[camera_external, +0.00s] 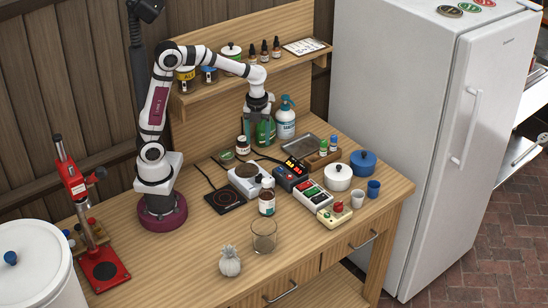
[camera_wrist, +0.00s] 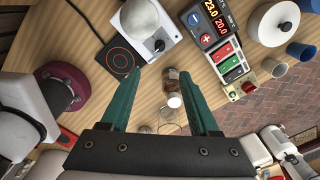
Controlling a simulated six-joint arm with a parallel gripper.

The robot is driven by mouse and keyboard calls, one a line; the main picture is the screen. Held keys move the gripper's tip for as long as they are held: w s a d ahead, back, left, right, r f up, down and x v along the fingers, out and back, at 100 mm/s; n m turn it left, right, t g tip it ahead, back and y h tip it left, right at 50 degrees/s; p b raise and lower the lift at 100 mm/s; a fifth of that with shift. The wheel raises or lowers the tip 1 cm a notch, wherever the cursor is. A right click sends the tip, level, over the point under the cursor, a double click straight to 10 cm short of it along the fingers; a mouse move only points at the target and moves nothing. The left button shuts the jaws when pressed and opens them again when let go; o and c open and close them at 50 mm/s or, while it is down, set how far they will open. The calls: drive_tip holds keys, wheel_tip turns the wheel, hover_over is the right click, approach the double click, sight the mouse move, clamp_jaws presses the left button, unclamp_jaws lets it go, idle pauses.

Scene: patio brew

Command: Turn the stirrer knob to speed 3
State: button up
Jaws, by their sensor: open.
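The stirrer (camera_external: 245,187) is a white box with a round plate on top, standing mid-table. It also shows at the top of the wrist view (camera_wrist: 165,62). Its knob (camera_wrist: 160,45) is a small round part on the front face; its pointer and speed marks are too small to read. My gripper (camera_external: 262,132) has green fingers and is above the back of the table, behind and above the stirrer. In the wrist view the fingers (camera_wrist: 160,80) are spread apart, with nothing held between them. The stirrer knob lies beyond their tips, not touched.
A brown bottle with a white cap (camera_external: 267,206) and a glass beaker (camera_external: 264,240) stand in front of the stirrer. A black hot pad (camera_external: 226,200) lies left. A red-lit controller (camera_external: 290,177) and a switch box (camera_external: 313,196) stand right. A spray bottle (camera_external: 286,122) stands near my gripper.

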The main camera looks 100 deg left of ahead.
sight(259, 177)
wheel_tip(259, 177, down, 15)
drive_tip(key=shift+f, duration=0.2)
clamp_jaws()
